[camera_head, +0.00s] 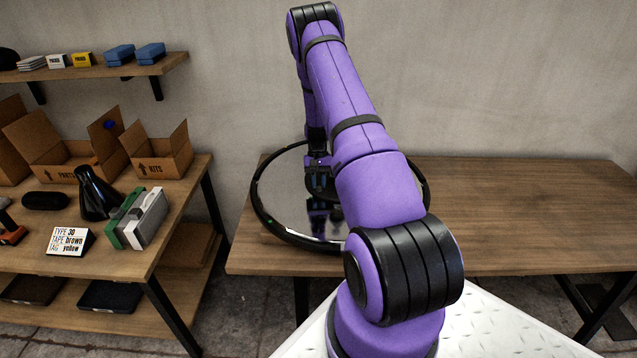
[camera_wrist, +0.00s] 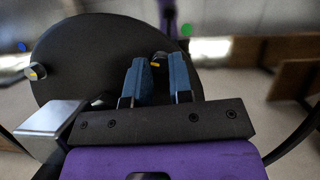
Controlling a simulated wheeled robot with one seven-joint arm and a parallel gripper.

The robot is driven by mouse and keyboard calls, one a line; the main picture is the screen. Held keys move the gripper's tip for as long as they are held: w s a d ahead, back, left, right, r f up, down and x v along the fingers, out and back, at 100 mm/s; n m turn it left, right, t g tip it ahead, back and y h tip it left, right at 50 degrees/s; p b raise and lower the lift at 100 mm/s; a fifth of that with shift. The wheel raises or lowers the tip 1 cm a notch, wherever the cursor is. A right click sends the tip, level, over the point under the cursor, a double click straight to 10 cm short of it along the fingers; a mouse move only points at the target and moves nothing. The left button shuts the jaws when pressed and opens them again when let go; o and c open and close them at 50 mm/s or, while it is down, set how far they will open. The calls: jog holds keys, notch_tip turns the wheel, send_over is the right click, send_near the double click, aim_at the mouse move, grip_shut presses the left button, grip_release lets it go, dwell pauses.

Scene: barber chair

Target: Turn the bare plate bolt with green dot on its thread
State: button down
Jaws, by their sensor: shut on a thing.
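In the wrist view a dark round plate (camera_wrist: 85,55) fills the upper left. My gripper (camera_wrist: 159,68) has its two blue fingers around a small bolt (camera_wrist: 156,60) with a yellow mark, near the plate's right side. A green dot (camera_wrist: 187,29) shows just beyond it. A second bolt (camera_wrist: 36,72) with a yellow mark stands at the plate's left edge, with a blue dot (camera_wrist: 22,47) near it. In the head view my gripper (camera_head: 319,183) is low over the glossy black disc; the bolts are too small to tell there.
The glossy disc with a raised black rim (camera_head: 268,222) lies on a wooden table (camera_head: 520,210), whose right part is clear. A side bench (camera_head: 180,205) at left carries open cartons (camera_head: 160,150), a dark cone (camera_head: 95,195) and a sign (camera_head: 70,241). A shelf (camera_head: 110,71) hangs above.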

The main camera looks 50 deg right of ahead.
dwell(0.3)
jog(key=c, duration=1)
grip_release()
jog(key=shift+r, duration=0.1)
jog(key=v, duration=1)
jog(key=shift+d+r, duration=0.1)
jog(key=shift+r, duration=0.2)
